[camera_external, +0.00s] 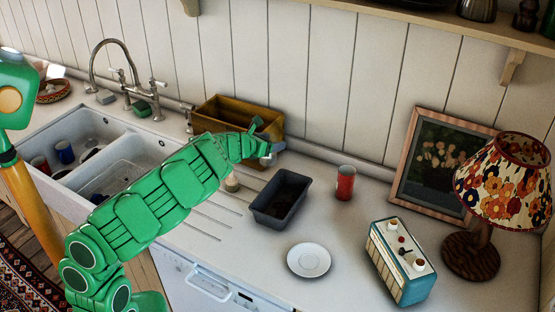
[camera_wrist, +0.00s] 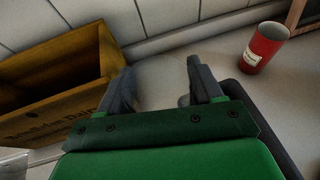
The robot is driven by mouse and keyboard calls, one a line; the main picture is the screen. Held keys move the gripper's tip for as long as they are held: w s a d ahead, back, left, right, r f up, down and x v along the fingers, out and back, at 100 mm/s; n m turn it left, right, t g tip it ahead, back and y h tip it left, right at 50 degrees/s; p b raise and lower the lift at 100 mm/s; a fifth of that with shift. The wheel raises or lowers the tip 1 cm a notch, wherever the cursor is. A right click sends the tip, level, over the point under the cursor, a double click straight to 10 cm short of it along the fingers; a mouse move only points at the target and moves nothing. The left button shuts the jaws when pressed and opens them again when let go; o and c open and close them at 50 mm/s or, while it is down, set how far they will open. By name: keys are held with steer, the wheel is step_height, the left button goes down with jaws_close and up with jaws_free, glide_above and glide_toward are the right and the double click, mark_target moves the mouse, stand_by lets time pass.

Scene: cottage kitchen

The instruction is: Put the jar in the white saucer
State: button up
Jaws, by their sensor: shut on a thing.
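The white saucer (camera_external: 309,272) lies flat and empty on the counter, in front of the dark loaf tin. My gripper (camera_external: 266,143) is over the counter by the right end of the wooden box, well behind the saucer. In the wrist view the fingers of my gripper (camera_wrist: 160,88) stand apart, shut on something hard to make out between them. I take it to be the jar; its outline is not clear in either view. The saucer is not in the wrist view.
A dark loaf tin (camera_external: 282,207) stands between my gripper and the saucer. A red can (camera_external: 345,183) is right of it, also in the wrist view (camera_wrist: 262,49). The wooden box (camera_wrist: 60,75) is close at left. A teal radio (camera_external: 410,279) stands right of the saucer.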

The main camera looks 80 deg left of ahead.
steer(key=shift+v, duration=1.4)
